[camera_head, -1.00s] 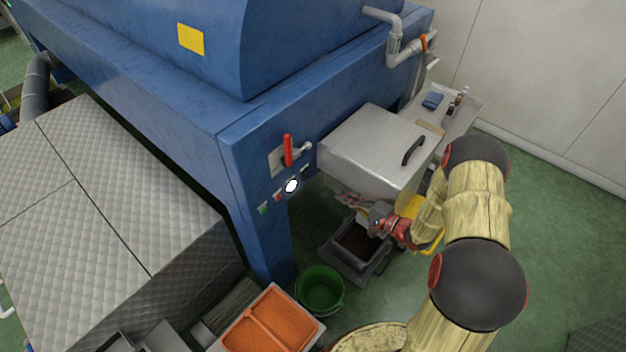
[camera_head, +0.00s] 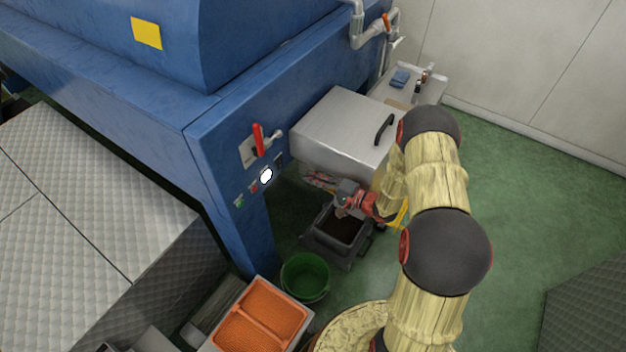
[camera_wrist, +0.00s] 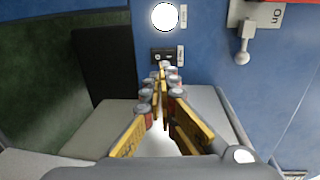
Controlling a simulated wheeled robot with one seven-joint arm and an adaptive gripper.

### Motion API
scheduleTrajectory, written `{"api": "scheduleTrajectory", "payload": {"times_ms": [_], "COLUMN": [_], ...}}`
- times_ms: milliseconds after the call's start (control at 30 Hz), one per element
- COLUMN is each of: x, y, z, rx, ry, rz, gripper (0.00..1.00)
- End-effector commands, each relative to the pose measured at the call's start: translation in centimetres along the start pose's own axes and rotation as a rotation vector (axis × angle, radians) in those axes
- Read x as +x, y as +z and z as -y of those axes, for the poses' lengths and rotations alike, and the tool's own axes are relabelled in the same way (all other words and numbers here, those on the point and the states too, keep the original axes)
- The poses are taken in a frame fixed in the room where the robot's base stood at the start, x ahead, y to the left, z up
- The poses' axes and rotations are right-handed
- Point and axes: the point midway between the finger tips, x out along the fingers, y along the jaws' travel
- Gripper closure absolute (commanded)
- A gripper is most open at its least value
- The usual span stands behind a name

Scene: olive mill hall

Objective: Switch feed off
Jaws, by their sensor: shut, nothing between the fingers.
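The control panel is on the end of the blue machine (camera_head: 205,160). It carries a red lever (camera_head: 257,138), a bright white round light (camera_head: 265,175), and small green (camera_head: 239,202) and red (camera_head: 254,188) buttons. In the wrist view, a small black switch (camera_wrist: 163,55) with a label sits below the white light (camera_wrist: 165,16). Right of it are a plate marked "On" (camera_wrist: 262,14) and a grey knob (camera_wrist: 243,50). My gripper (camera_wrist: 162,78) is shut and empty, its tips just below the black switch in the picture; contact cannot be told. It also shows right of the panel in the head view (camera_head: 343,194).
A steel box with a black handle (camera_head: 340,130) juts out above my gripper. A dark bin (camera_head: 335,236), a green bucket (camera_head: 305,277) and an orange tray (camera_head: 262,315) stand below. Quilted grey covers (camera_head: 80,190) fill the left.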

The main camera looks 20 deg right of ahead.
Motion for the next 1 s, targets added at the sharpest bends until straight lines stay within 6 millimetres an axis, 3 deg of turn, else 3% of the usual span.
{"api": "scheduleTrajectory", "payload": {"times_ms": [300, 500, 700, 1000], "x": [6.4, 9.2, 10.3, 10.4], "y": [0.1, 0.1, 0.0, 0.0], "z": [-0.2, -0.2, -0.1, 0.0], "rx": [0.0, 0.0, 0.001, 0.001], "ry": [-0.001, 0.0, 0.0, 0.0], "rz": [0.003, 0.002, 0.0, 0.0], "gripper": [1.0, 1.0, 1.0, 1.0]}}
